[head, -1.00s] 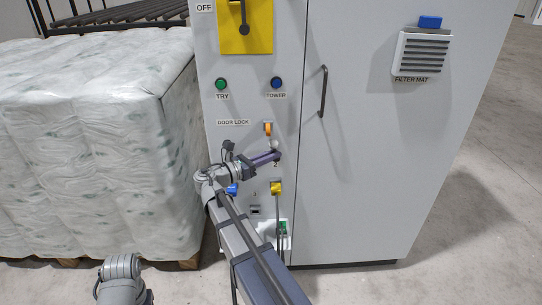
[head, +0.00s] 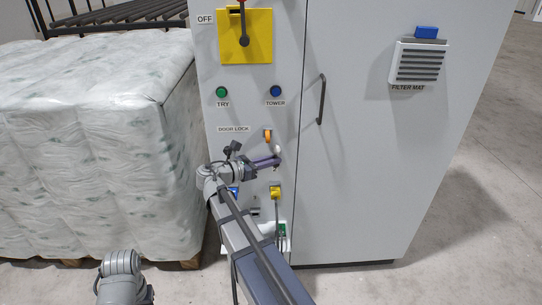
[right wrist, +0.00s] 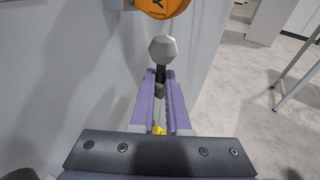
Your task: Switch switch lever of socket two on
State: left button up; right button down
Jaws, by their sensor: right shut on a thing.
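My right gripper (head: 276,160) reaches the grey cabinet front below the orange door-lock knob. In the right wrist view, its two purple fingers (right wrist: 160,100) are closed around a dark lever stem. The switch lever's pale grey faceted knob (right wrist: 162,48) stands out beyond the fingertips. In the head view this knob is a small pale spot (head: 277,149) just above the fingertips. The socket behind the gripper is mostly hidden, so I cannot read the lever's setting. Only a grey link of my left arm shows at the lower left; its gripper is out of view.
The orange door-lock knob (head: 268,135) is close above the lever. A yellow plug (head: 275,191) with a hanging cable is below, and a blue part (head: 233,191) is left. The cabinet's door handle (head: 321,100) is to the right. A wrapped pallet load (head: 100,150) stands close on the left.

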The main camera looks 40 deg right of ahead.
jog(key=c, duration=0.9)
grip_release()
jog(key=a, duration=0.5)
jog(key=a+r+p, duration=0.1)
jog(key=a, duration=0.1)
jog(key=shift+a+r, duration=0.1)
jog(key=shift+a, duration=0.25)
jog(key=shift+s, duration=0.1)
